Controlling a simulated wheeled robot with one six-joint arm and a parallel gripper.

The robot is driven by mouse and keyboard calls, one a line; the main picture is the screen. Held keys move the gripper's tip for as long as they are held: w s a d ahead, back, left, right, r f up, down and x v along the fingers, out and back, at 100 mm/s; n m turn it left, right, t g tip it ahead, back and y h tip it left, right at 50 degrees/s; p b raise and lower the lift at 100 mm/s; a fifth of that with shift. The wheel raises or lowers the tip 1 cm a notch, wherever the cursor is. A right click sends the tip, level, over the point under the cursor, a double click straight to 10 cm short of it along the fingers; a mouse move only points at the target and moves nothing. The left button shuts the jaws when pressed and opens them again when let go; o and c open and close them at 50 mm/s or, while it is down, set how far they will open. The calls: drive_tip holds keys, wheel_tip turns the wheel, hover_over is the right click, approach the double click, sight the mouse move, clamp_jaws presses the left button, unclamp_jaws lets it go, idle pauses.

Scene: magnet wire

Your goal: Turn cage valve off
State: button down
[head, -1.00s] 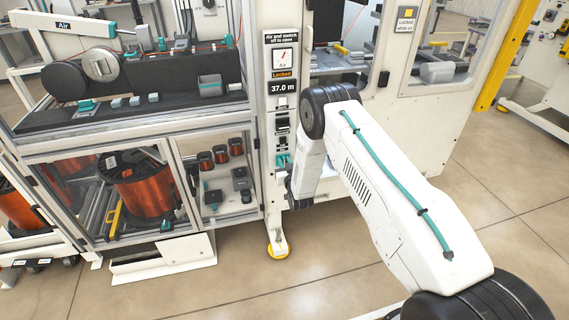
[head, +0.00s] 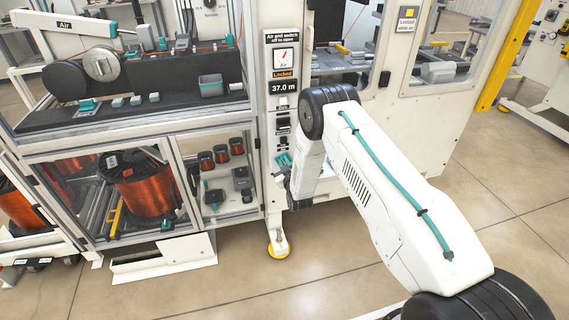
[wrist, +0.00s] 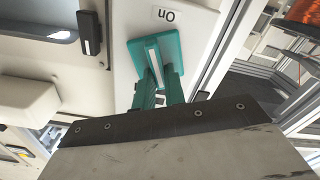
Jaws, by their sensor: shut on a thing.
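The cage valve's teal handle (wrist: 152,49), with a pale strip along it, shows in the wrist view on a white panel, below an upside-down "On" label (wrist: 169,15). The handle stands tilted. My gripper (wrist: 160,82) is shut on it, its teal fingers reaching up from the dark wrist plate. In the head view my gripper (head: 284,161) is a small teal patch on the machine's white post, beside my arm. Handle and fingers cannot be clearly told apart there. The valve's body is mostly hidden.
Above on the post are an air gauge (head: 283,57), an orange "Locked" sign (head: 284,75) and a "37.0 m" display (head: 283,87). A dark switch (head: 282,123) sits just above the valve. A glazed cabinet with copper spools (head: 143,188) stands left.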

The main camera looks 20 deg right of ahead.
drive_tip(key=n, duration=0.8)
drive_tip(key=a+f+n, duration=0.1)
drive_tip(key=n, duration=0.3)
drive_tip(key=shift+f+n, duration=0.1)
drive_tip(key=shift+n, duration=0.3)
idle(0.3)
drive_tip(key=c, duration=1.5)
unclamp_jaws()
drive_tip(key=shift+o, duration=0.2)
drive_tip(key=s, duration=0.7)
drive_tip(key=shift+s, duration=0.4)
